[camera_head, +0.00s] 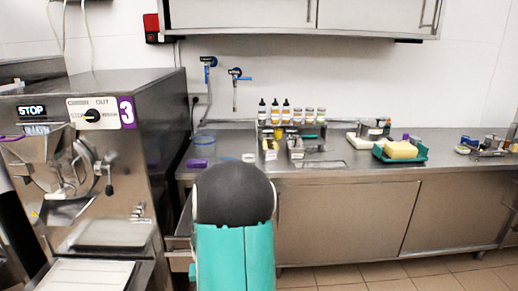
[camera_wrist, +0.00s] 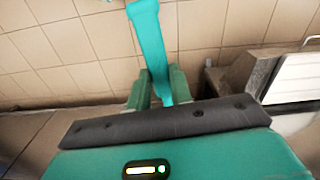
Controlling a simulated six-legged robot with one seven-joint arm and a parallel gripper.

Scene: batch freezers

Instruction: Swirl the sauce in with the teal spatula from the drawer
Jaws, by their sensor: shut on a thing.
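In the wrist view my gripper (camera_wrist: 160,90) is shut on the teal spatula (camera_wrist: 150,40). In the head view my own arm hides the gripper and the spatula. A drawer (camera_head: 178,229) under the counter stands pulled out at the left of my arm, and its inside is mostly hidden. Sauce bottles (camera_head: 274,108) with dark caps seem to stand at the back of the counter; I cannot read their labels.
A batch freezer (camera_head: 150,110) marked 3 stands at the left, with a white-topped surface (camera_head: 85,275) before it. The steel counter (camera_head: 345,180) holds a blue-rimmed clear container (camera_head: 204,147), a purple item (camera_head: 197,163) and a teal tray (camera_head: 415,158). Tiled floor lies free at the right front.

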